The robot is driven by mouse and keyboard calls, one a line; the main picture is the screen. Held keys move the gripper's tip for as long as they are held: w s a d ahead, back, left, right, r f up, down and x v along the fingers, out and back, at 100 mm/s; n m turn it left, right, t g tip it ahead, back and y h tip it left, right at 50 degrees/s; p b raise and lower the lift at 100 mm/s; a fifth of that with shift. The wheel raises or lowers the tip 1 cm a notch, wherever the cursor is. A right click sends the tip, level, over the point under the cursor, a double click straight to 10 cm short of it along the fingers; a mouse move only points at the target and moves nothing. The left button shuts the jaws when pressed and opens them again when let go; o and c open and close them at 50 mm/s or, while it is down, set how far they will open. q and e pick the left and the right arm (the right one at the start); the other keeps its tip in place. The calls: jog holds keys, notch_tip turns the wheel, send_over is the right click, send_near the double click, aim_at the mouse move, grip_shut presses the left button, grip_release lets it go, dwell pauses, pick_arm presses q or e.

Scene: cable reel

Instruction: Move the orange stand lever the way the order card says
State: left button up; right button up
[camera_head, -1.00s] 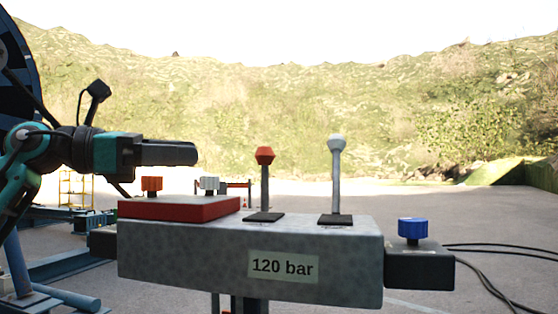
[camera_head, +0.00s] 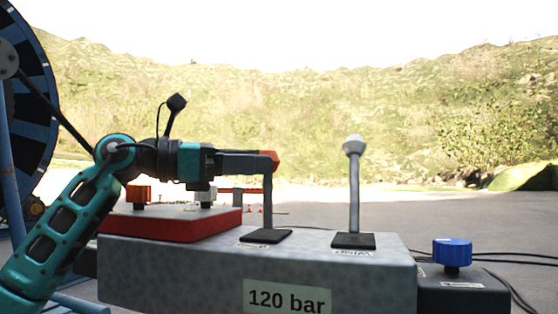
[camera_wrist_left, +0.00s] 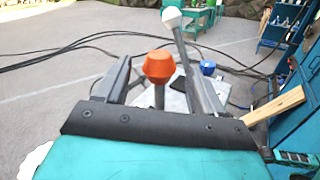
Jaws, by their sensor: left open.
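The orange stand lever (camera_head: 268,195) rises upright from a black slot plate on the grey control box (camera_head: 200,265). Its orange knob (camera_wrist_left: 159,67) shows between the two fingers in the left wrist view. My left gripper (camera_head: 262,163) is open, its fingers on either side of the lever just at knob height. In the head view a finger covers part of the knob, and contact cannot be told. A white-knobbed lever (camera_head: 354,185) stands upright to the right. No order card can be made out. My right gripper is not in view.
A red plate (camera_head: 170,224) with a small orange knob (camera_head: 138,195) and a white knob (camera_head: 204,198) lies left on the box. A "120 bar" label (camera_head: 287,299) is on its front. A blue knob (camera_head: 452,252) sits at right. Cables (camera_wrist_left: 60,60) cross the ground.

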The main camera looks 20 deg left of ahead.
aim_at(279, 161)
pick_arm(q)
jog(key=x, duration=0.5)
grip_shut()
dwell(0.7)
